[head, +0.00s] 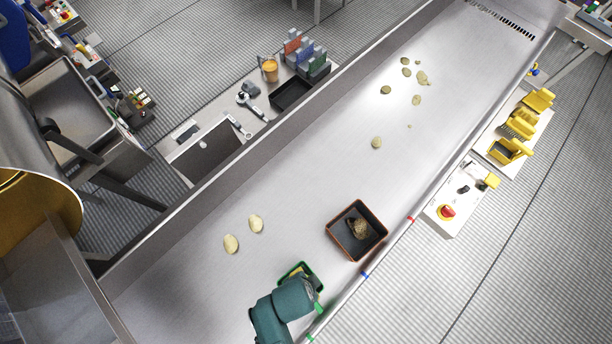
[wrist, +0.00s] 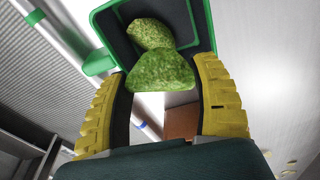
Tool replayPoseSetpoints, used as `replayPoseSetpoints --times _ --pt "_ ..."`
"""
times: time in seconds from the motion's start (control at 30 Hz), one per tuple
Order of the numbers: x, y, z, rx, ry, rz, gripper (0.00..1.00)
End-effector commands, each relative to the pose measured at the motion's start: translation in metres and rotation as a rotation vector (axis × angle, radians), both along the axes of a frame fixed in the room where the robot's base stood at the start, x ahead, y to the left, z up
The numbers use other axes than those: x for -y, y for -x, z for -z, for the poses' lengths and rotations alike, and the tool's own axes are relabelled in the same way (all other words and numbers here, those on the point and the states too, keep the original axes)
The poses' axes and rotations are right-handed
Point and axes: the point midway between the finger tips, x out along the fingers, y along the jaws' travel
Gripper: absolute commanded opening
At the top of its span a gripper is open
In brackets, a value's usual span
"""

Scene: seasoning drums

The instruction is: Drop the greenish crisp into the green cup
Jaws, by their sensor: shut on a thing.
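The greenish crisp (wrist: 161,72) is between the two yellow fingers of my gripper (wrist: 163,68), which is shut on it. The green cup (wrist: 206,22) lies just beyond the fingertips, dark inside, with a green handle at its left. Another greenish crisp (wrist: 149,33) shows in the cup's opening, partly hidden behind the held one. In the head view the green cup (head: 313,272) is mostly covered by my arm, and the held crisp cannot be made out there.
An orange-rimmed dark tray (head: 338,243) with brownish pieces stands right of the cup on the metal conveyor (head: 320,170). Two pale crisps (head: 231,244) lie to the left; several more (head: 416,100) lie farther up. A rail with coloured clips (head: 365,275) runs along the right edge.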

Motion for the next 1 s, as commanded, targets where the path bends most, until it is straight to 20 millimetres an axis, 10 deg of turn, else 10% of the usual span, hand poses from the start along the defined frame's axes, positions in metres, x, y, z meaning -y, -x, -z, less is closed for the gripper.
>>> replayPoseSetpoints --times 0.43,0.6,1.0 --pt "0.0001 -0.0002 0.0196 0.0 0.0 0.001 0.56" --pt "0.0001 -0.0002 0.0197 0.0 0.0 0.001 0.96" --pt "0.0001 -0.0002 0.0198 0.0 0.0 0.001 0.96"
